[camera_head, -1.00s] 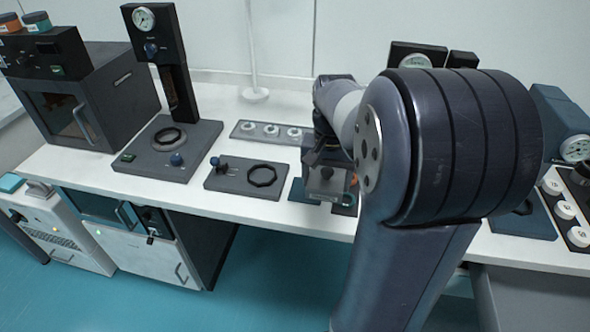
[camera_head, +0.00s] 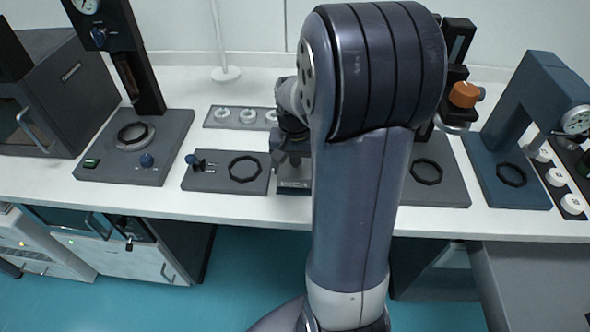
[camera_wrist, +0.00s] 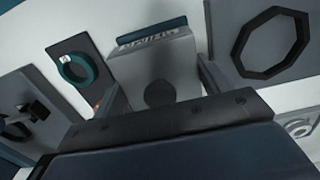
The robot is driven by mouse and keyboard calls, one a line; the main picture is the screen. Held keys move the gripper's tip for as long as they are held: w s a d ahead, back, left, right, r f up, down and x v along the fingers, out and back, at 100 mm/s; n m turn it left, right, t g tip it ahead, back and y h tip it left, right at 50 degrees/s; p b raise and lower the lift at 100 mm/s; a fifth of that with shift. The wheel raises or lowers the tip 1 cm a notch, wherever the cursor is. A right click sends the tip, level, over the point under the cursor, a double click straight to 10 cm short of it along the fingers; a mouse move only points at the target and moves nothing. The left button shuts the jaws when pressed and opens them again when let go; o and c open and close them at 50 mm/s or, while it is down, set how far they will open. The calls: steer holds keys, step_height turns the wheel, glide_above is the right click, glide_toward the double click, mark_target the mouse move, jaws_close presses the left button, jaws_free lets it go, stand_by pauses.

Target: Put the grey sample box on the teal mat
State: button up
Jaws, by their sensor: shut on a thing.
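My gripper (camera_head: 292,158) is over the bench in the head view, partly covered by my arm. In the wrist view its fingers (camera_wrist: 163,88) stand on both sides of the grey sample box (camera_wrist: 150,65) and are shut on it.
A dark plate with a black ring (camera_head: 243,168) lies left of the gripper, and another ringed plate (camera_head: 426,172) lies right of my arm. A teal ring on a dark plate (camera_wrist: 76,68) shows in the wrist view. A gauge stand (camera_head: 135,135) stands further left.

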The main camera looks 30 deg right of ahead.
steer(key=shift+f, duration=0.8)
steer(key=shift+f, duration=0.2)
steer(key=o, duration=1.2)
step_height(320, 180, up, 12)
steer(key=shift+r+p, duration=0.2)
steer(key=shift+p, duration=0.25)
